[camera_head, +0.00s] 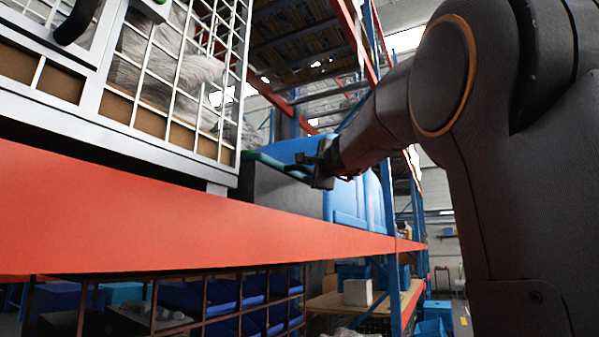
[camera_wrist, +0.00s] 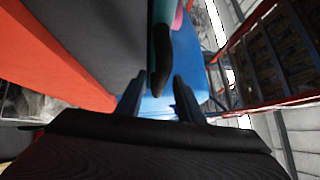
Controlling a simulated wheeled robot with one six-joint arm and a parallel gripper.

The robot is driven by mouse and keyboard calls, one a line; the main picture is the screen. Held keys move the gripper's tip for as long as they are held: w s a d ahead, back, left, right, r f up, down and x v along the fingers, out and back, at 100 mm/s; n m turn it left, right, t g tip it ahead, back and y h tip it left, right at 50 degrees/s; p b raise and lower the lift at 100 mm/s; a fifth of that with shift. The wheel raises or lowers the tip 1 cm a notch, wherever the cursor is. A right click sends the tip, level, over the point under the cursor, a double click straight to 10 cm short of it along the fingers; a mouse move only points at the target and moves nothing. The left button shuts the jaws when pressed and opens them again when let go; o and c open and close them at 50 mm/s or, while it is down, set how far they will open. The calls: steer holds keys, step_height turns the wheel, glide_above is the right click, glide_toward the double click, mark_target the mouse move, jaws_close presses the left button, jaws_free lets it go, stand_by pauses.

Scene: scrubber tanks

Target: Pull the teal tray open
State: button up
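The teal tray (camera_head: 264,158) shows as a thin teal edge on top of a dark grey box on the orange shelf. In the wrist view its teal side (camera_wrist: 161,40) runs down to a dark, rounded end. My gripper (camera_head: 318,172) is at the right end of the tray, at the box's front corner. In the wrist view my gripper (camera_wrist: 159,84) has its two fingers apart, with the dark end between or just beyond the tips. Small gaps show on both sides, so it does not look clamped. Whether a finger touches it cannot be told.
The dark grey box (camera_head: 283,190) stands on the orange shelf beam (camera_head: 190,215). A white wire cage (camera_head: 165,90) stands left of it. Blue containers (camera_head: 347,195) are right behind my gripper. A blue rack post (camera_head: 388,195) stands farther right.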

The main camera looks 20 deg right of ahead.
steer(key=shift+w, duration=0.55)
jaws_close()
